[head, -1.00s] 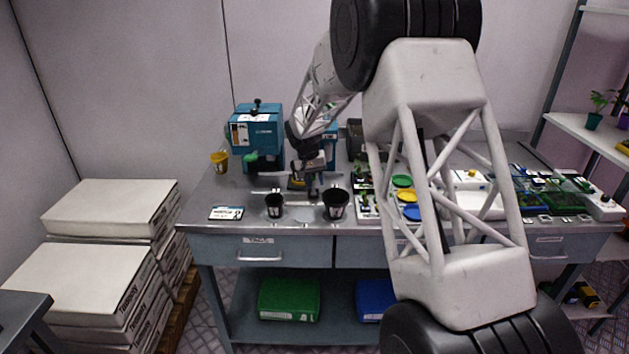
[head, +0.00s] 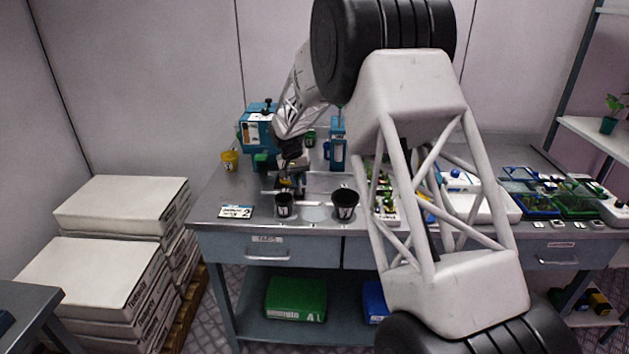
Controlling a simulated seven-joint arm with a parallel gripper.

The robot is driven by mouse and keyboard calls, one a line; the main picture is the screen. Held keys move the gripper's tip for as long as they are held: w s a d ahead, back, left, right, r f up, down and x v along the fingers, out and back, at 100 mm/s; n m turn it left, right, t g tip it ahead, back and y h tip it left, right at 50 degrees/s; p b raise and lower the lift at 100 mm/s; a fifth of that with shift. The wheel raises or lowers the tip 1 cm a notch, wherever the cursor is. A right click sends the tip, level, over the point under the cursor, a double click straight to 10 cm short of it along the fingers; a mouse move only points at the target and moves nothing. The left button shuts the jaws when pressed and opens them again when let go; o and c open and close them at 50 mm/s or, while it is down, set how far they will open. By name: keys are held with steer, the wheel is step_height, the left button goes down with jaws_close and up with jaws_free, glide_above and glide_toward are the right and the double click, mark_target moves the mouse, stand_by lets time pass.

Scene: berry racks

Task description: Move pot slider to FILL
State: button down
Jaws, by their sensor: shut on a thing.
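My gripper (head: 290,190) points down over the metal slide track (head: 316,184), just behind the left black pot (head: 283,207). It is shut on the small pot slider, which its fingers mostly hide. A little orange-yellow (head: 282,184) shows beside the fingers. The slider sits near the left part of the track. The blue machine (head: 256,130) stands behind and to the left, and a tall blue unit (head: 338,150) stands behind and to the right. I cannot read a FILL mark at this size.
A second black pot (head: 345,205) stands right of the first, near the front edge. A yellow cup (head: 229,161) and a white-blue card (head: 235,212) are at the left. Trays with plants fill the right; my arm hides part of the bench.

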steer(key=shift+a, duration=1)
steer(key=shift+r, duration=0.1)
steer(key=c, duration=1.1)
jaws_free()
step_height(320, 180, up, 8)
steer(key=a, duration=0.1)
steer(key=shift+a+f, duration=0.2)
steer(key=shift+a, duration=0.1)
steer(key=shift+d, duration=0.1)
